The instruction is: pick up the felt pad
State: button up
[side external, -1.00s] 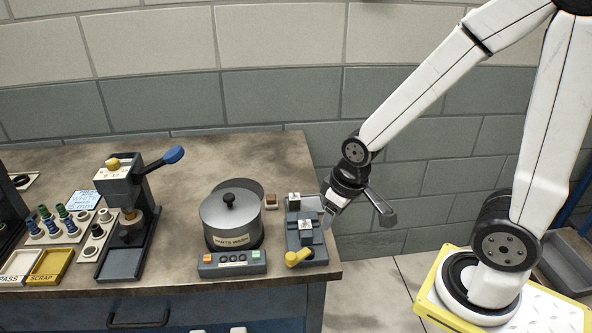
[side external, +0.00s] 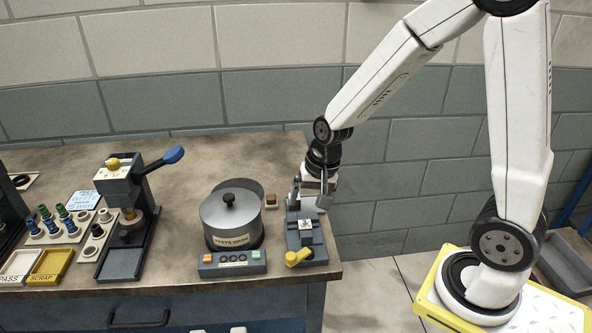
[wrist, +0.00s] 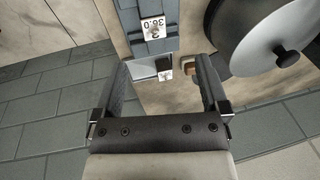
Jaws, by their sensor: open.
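I cannot tell for sure which thing is the felt pad. A small black square (wrist: 165,63) lies between my fingers in the wrist view, next to a pale block and a small printed tag (wrist: 165,74). A small brown block (wrist: 189,69) sits on a pale base close to my right-hand finger; it also shows in the side view (side external: 271,199), right of the drum. My gripper (wrist: 164,64) is open with nothing held. In the side view my gripper (side external: 311,203) is over the far end of the grey clamp fixture, hiding part of it.
The grey clamp fixture (side external: 305,234) has a yellow handle (side external: 298,257). The grey lidded drum (side external: 231,217) stands to its left, close to my fingers. A lever press (side external: 125,215) stands farther left.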

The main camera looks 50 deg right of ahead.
aim_at(272, 196)
jog(key=w+d+m, duration=0.1)
jog(key=w+m, duration=0.1)
jog(key=m, duration=0.1)
jog(key=w+d+f+m, duration=0.1)
jog(key=w+m, duration=0.1)
jog(key=w+m+y, duration=0.1)
jog(key=w+m, duration=0.2)
jog(key=shift+d+f+m, duration=0.3)
jog(key=shift+d+f, duration=0.1)
jog(key=shift+w+d+f+m+t+y, duration=0.2)
jog(key=shift+w+d+f+m, duration=0.5)
jog(key=shift+w+m, duration=0.8)
jog(key=shift+w+d+f+m+t+y, duration=0.15)
jog(key=shift+w+d+f+m+y, duration=0.15)
jog(key=shift+w+f+m, duration=1.15)
jog(key=shift+w+d+f+m+t+y, duration=0.2)
jog(key=shift+w+d+f+m, duration=0.55)
jog(key=shift+m, duration=1.2)
jog(key=shift+w+a+r, duration=0.2)
jog(key=shift+w+r, duration=0.05)
jog(key=shift+x, duration=2.55)
jog(key=shift+d, duration=0.1)
grip_shut()
